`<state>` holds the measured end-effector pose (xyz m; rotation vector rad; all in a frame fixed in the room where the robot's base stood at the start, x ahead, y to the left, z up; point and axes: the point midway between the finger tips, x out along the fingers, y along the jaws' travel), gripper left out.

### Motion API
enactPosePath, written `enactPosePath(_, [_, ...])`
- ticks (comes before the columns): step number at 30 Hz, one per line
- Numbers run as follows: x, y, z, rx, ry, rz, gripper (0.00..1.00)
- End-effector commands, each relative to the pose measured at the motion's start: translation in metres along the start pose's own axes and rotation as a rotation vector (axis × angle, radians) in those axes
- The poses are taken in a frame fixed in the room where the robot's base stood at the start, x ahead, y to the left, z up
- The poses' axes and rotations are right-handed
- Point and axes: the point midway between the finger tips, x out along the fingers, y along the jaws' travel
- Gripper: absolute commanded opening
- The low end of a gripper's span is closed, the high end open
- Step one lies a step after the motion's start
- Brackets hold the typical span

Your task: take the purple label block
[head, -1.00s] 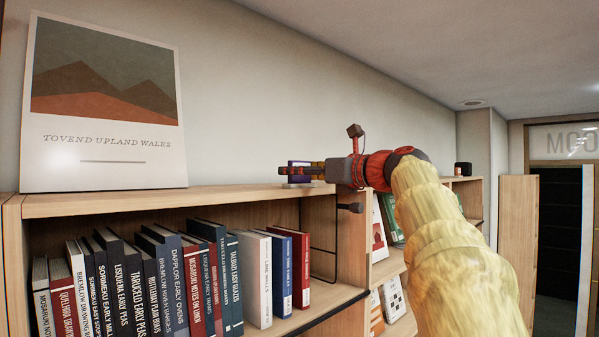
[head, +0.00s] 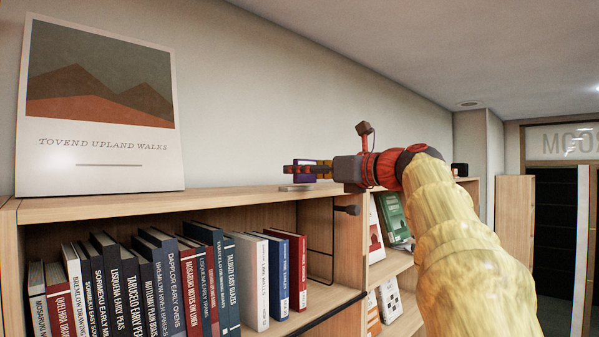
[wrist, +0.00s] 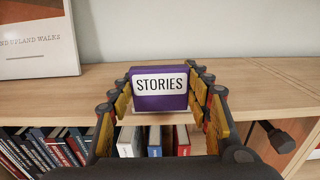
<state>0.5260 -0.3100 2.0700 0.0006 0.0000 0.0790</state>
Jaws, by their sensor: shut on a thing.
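The purple label block (wrist: 160,101) has a white face reading "STORIES" and sits between my fingertips in the wrist view. In the head view the block (head: 304,179) shows as a small purple patch partly covered by the fingers. My gripper (head: 305,170) is shut on it, one finger on each side, just above the top board of the bookcase (head: 240,198). A thin pale grey plate (head: 297,188) lies on that board right under the block, with what looks like a narrow gap between them.
A large poster (head: 98,110) reading "TOVEND UPLAND WALKS" leans against the wall at the left. A small dark box (head: 460,169) stands farther right. The board between poster and gripper is clear.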

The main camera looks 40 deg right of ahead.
Motion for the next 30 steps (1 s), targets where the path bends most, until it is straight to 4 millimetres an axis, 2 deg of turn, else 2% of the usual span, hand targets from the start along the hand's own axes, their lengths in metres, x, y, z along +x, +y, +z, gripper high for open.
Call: enactPosePath(30, [-0.074,-0.001,0.001,-0.002,0.0,-0.003,0.23])
